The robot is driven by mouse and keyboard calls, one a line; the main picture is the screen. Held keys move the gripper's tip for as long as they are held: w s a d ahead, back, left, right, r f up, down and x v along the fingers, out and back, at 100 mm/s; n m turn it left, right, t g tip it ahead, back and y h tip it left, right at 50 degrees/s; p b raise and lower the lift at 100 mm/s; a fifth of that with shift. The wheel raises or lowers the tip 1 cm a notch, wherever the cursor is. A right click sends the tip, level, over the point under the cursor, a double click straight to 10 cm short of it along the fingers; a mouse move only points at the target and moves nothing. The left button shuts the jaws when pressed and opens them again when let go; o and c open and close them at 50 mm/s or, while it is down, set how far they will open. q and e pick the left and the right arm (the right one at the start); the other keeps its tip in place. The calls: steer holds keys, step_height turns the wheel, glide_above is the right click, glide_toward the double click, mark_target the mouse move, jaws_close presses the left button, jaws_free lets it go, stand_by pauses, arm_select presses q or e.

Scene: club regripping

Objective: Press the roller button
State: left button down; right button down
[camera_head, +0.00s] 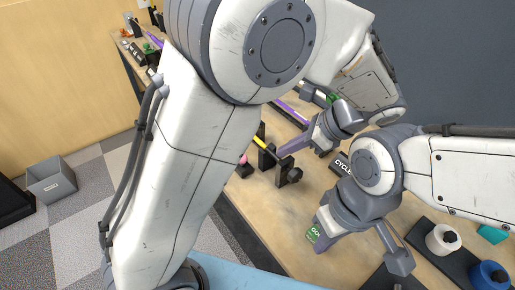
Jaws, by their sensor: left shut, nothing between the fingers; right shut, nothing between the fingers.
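My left gripper (283,152) is shut and empty, its purple fingers pointing left over the table near a black stand. My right gripper (320,244) is shut and empty, pointing down at the table front. A green label (312,233) with partly hidden white lettering shows right beside its fingertips; I cannot tell whether they touch. A dark plate lettered "CYCLE" (342,165) lies between the two grippers, partly hidden by my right arm. Another green piece (332,98) shows behind my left gripper. No button is clearly marked as the roller's; my arms hide much of the table.
A yellow shaft (259,143) lies at the black stands (286,172), and a purple shaft (290,112) lies behind. A white spool (443,238) and a blue spool (489,275) stand at right. A grey bin (51,181) is on the floor. Bare tabletop (285,232) shows front-centre.

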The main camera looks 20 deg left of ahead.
mark_target(246, 159)
arm_select(q)
steer(key=shift+w+d+f+m+t+y, duration=0.15)
steer(key=shift+w+m+y, duration=0.15)
steer(key=shift+w, duration=0.35)
steer(key=shift+w+a+m+t+y, duration=0.1)
steer(key=shift+w+m+t+y, duration=0.15)
steer(key=shift+w, duration=0.35)
steer(key=p+x, duration=0.1)
steer(key=x, duration=1.3)
steer(key=shift+s, duration=0.15)
steer(key=shift+f, duration=0.1)
